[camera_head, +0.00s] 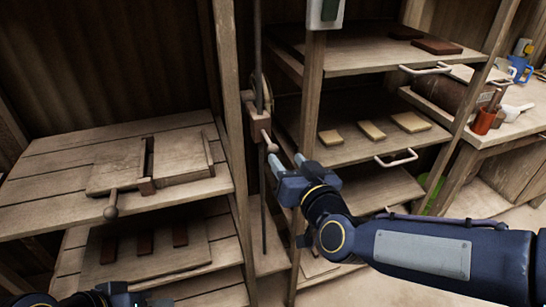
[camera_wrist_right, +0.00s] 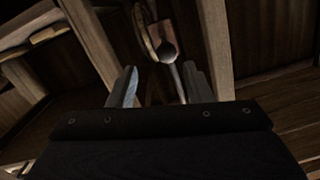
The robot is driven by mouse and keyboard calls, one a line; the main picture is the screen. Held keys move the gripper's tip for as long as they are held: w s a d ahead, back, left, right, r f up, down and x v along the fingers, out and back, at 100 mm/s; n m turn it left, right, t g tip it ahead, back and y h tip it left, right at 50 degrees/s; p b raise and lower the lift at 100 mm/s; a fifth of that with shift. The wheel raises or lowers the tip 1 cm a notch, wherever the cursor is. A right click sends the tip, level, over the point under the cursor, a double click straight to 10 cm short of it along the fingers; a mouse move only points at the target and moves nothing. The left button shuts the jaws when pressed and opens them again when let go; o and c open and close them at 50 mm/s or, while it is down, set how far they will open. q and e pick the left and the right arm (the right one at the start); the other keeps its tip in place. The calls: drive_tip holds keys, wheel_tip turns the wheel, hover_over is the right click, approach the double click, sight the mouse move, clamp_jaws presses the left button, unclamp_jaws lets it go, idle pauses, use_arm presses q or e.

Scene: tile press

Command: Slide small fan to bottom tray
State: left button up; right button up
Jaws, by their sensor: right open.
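I cannot pick out a small fan for certain. A round wheel (camera_head: 262,92) with a reddish-brown block (camera_head: 258,128) and a lever is mounted between the wooden posts. My right gripper (camera_head: 287,161) is open and empty, in front of the posts and below the block. In the right wrist view, the lever's round knob (camera_wrist_right: 168,52) shows beyond and between my open fingers (camera_wrist_right: 160,88), apart from them. The bottom tray (camera_head: 380,190) appears to be the lowest board of the right rack, partly hidden by my right arm. Part of my left gripper (camera_head: 112,292) shows at the lower left edge.
The middle shelf (camera_head: 365,155) holds three pale tiles and has a white handle (camera_head: 396,158). The top shelf (camera_head: 375,60) holds dark tiles. A wooden bench (camera_head: 50,170) with a sliding press stands left, dark tiles below. A side table (camera_head: 530,120) holds a red cup (camera_head: 485,120).

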sight(269, 140)
drive_tip(key=shift+t, duration=0.7)
drive_tip(key=x, duration=0.6)
drive_tip(key=a+f+x, duration=0.1)
drive_tip(key=x, duration=0.2)
drive_tip(key=shift+w+a+b, duration=0.1)
drive_tip(key=shift+w+b, duration=0.05)
drive_tip(key=shift+b, duration=0.15)
clamp_jaws()
